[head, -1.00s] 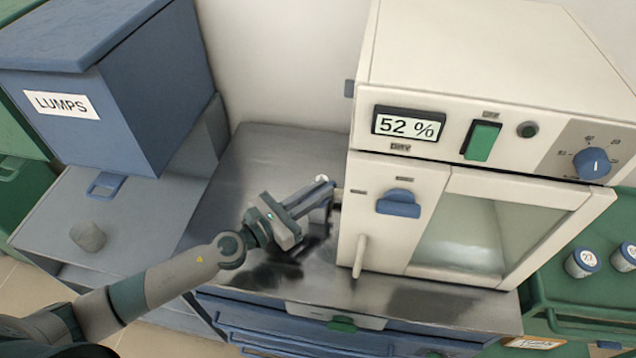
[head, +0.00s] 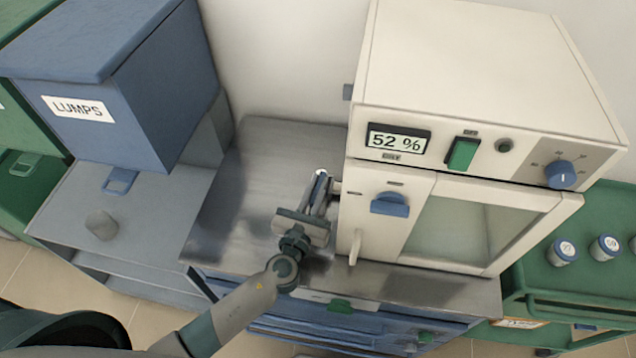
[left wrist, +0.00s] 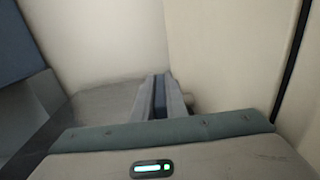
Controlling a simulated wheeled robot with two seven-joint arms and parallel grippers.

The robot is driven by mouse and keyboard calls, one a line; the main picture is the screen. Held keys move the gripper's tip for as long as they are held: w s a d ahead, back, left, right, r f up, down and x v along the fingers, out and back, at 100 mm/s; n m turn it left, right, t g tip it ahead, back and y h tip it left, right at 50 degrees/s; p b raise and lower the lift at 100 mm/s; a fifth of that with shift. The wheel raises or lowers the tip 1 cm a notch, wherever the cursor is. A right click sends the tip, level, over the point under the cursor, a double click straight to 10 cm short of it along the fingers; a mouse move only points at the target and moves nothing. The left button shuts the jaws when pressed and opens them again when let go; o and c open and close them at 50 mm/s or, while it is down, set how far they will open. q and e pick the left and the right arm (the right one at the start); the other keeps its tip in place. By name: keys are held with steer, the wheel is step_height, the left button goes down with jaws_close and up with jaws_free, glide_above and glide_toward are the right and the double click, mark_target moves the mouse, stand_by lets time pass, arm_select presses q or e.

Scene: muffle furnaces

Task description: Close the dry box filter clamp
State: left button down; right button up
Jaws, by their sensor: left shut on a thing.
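The dry box (head: 480,75) is a cream cabinet with a "52 %" display, standing on a metal-topped bench. My left gripper (head: 321,186) is at its left side wall, beside a short stub (head: 338,188) on that wall. The left wrist view shows its fingers shut on a narrow blue part (left wrist: 160,98), which looks like the filter clamp's lever. The fingers hide most of the clamp, so I cannot tell how far it is closed. My right gripper is not in view.
The dry box front has a blue latch (head: 390,204), a pale handle (head: 355,247), a green switch (head: 463,153) and a blue knob (head: 560,174). A blue "LUMPS" bin (head: 150,100) stands left. The bench top (head: 270,150) between is clear. Lidded jars (head: 562,252) stand right.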

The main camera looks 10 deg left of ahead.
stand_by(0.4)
arm_select(q)
steer(key=c, duration=1.8)
jaws_free()
steer(key=shift+s, duration=0.1)
steer(key=s+b, duration=0.1)
steer(key=s, duration=0.4)
steer(key=s+a+b, duration=0.1)
steer(key=s+b, duration=0.1)
steer(key=s, duration=0.3)
steer(key=s+b, duration=0.2)
steer(key=s, duration=0.4)
steer(key=shift+s+a+f, duration=0.1)
steer(key=shift+a+f, duration=0.05)
steer(key=shift+a, duration=0.25)
steer(key=shift+s+a, duration=0.1)
steer(key=shift+s, duration=0.35)
